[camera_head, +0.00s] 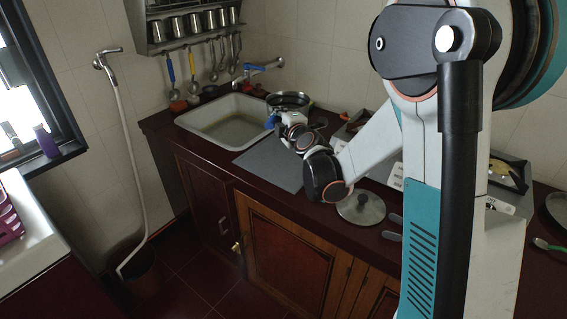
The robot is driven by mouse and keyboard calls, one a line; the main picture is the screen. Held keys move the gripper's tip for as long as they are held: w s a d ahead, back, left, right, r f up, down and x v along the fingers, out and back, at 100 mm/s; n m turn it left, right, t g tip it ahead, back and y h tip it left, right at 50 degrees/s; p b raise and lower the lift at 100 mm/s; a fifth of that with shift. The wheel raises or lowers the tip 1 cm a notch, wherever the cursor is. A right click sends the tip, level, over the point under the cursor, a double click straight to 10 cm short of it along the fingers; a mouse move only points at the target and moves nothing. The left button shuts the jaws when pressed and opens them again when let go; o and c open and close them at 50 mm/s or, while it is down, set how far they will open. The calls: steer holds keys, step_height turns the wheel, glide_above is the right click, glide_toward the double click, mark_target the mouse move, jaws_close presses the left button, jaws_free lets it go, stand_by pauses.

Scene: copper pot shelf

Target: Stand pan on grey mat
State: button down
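A round dark pan (289,98) with a pale rim shows at the back of the counter, right of the sink. The grey mat (272,165) lies flat on the dark red counter in front of the sink's right side, and its visible part is bare. My gripper (275,124) is over the mat's far end, just in front of and below the pan in the picture. The wrist and arm hide the fingers' grip and part of the mat. I cannot tell whether the gripper holds the pan or whether the pan rests on anything.
The sink (232,121) is left of the mat, with a blue-handled tap (262,69) behind. A glass lid (361,207) lies near the counter's front edge, right of the mat. Utensils hang below the wall rack (190,25). A tray (508,172) stands right of my arm.

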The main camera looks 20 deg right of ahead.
step_height(320, 180, down, 16)
steer(key=b, duration=0.6)
steer(key=shift+f, duration=0.2)
steer(key=shift+r, duration=0.1)
steer(key=c, duration=1.6)
jaws_free()
